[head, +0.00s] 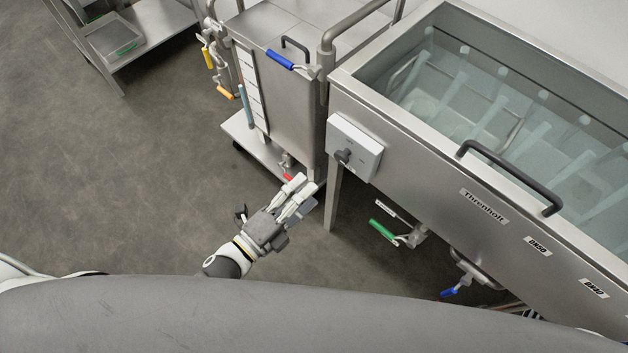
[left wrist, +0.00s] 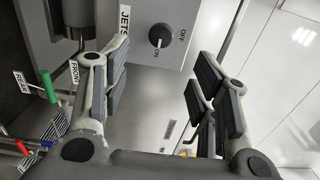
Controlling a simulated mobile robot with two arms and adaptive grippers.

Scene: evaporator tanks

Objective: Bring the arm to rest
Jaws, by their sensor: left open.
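My left gripper (head: 301,191) is open and empty in the head view, low beside the front left leg of the steel tank (head: 420,150). Its fingers overlap the view of a small red valve handle (head: 288,177); I cannot tell whether they touch it. In the left wrist view the two fingers (left wrist: 160,88) stand wide apart with nothing between them. Beyond them is a grey switch box (left wrist: 150,25) with a black knob (left wrist: 160,36), whose white mark appears to point towards ON. My right gripper is not in view.
The tank carries a black bar handle (head: 510,175), a green-handled valve (head: 383,230) and a blue-handled valve (head: 450,291) below. A steel cart (head: 290,100) with a blue handle (head: 280,60) stands behind my gripper. Open floor (head: 110,180) lies to the left.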

